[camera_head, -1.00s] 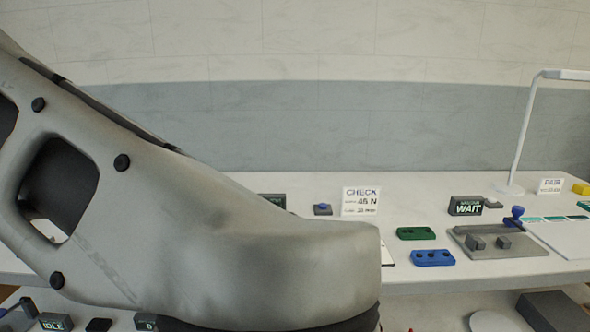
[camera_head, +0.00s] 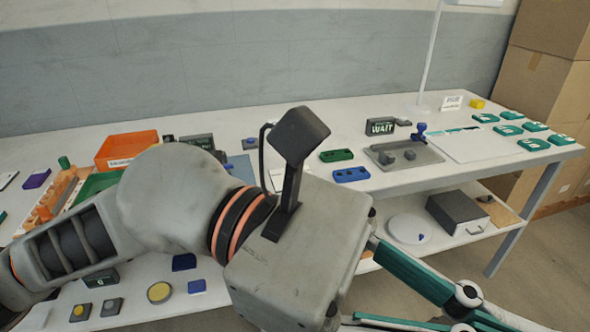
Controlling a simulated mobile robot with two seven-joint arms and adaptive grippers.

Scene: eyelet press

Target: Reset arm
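My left arm comes in from the left and fills the front of the head view. Its wrist housing carries a black upright bracket and hangs in front of the table. My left gripper (camera_head: 466,306) shows at the lower right of the arm as green linkage bars with pale round joints. Its fingertips are cut off by the bottom edge, so its opening and any held thing cannot be seen. My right gripper is not in view.
The white table (camera_head: 300,118) holds an orange bin (camera_head: 125,146), green (camera_head: 337,155) and blue (camera_head: 351,174) blocks, a grey press plate (camera_head: 404,155), a WAIT display (camera_head: 380,126) and several green cards. A lower shelf holds a grey box (camera_head: 458,212). Cardboard boxes (camera_head: 546,85) stand right.

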